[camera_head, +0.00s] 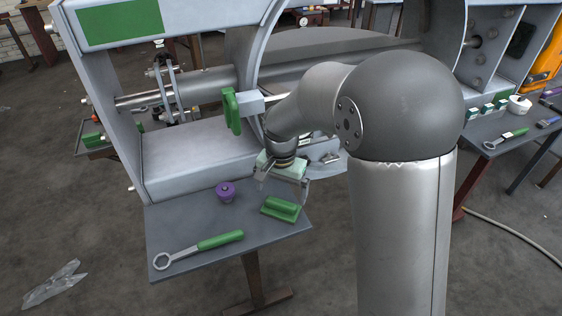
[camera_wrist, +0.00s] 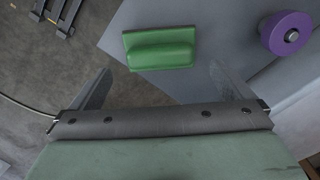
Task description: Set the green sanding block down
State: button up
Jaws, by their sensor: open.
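The green sanding block (camera_head: 281,209) lies on the small grey table (camera_head: 200,255), near its right edge, with its raised grip upward. It also shows in the wrist view (camera_wrist: 160,48), just beyond the fingertips and roughly centred between them. My gripper (camera_head: 283,192) is open and empty above the block. Its two fingers stand wide apart in the wrist view (camera_wrist: 161,70), and the block appears clear of both. The exact height of the fingertips above the block is hard to tell.
A purple round knob-like part (camera_head: 226,192) sits left of the block, and a green-handled ring wrench (camera_head: 200,249) lies at the table's front. The large grey machine frame (camera_head: 190,155) rises behind the table. The tabletop between wrench and block is clear.

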notch_tip(320, 180, up, 11)
jog(key=shift+r, duration=0.1)
dwell(0.5)
grip_shut()
dwell(1.3)
notch_tip(320, 180, up, 12)
jog(key=p, duration=0.9)
dwell(0.5)
